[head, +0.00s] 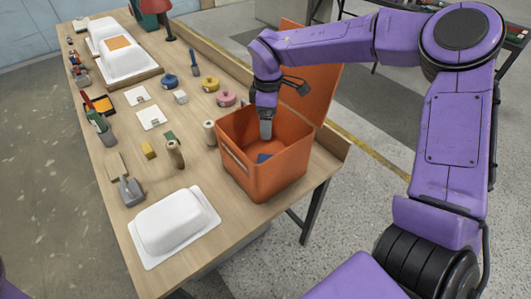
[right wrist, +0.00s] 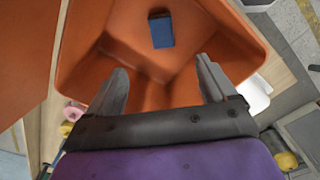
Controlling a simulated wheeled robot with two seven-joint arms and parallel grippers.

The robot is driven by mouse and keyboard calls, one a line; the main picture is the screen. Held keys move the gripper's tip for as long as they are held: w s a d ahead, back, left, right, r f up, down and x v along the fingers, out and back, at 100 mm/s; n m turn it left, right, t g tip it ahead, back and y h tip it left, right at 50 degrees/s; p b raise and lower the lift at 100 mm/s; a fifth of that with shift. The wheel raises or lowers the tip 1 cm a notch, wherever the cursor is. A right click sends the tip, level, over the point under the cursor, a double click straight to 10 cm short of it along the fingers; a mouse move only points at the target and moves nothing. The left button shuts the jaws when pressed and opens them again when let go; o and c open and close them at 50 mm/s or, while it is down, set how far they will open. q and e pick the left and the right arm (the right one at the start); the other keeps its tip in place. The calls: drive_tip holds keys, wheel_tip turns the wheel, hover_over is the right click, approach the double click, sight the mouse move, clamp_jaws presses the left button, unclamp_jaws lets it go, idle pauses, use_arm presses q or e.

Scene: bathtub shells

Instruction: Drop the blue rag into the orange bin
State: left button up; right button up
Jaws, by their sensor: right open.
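The orange bin (head: 262,182) stands on the wooden workbench with its lid (head: 318,85) swung up behind it. It fills most of the right wrist view (right wrist: 150,98). The blue rag (head: 264,157) lies inside the bin; in the right wrist view the blue rag (right wrist: 162,33) rests on the bin floor against a wall. My right gripper (head: 266,135) points down into the bin opening. In the right wrist view my right gripper (right wrist: 165,85) has its two fingers spread, with nothing between them and the rag apart from it. My left gripper is not in view.
The workbench (head: 110,195) holds a white bathtub shell (head: 175,225) at the front and more shells (head: 125,55) at the back. Tape rolls (head: 210,84), a spool (head: 175,154) and several small tools lie between. A brush-like tool (head: 131,190) lies near the left edge.

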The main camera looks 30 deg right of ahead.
wheel_tip(320, 180, up, 9)
drive_tip(key=b, duration=0.1)
drive_tip(key=shift+r+b, duration=0.15)
drive_tip(key=shift+b, duration=0.25)
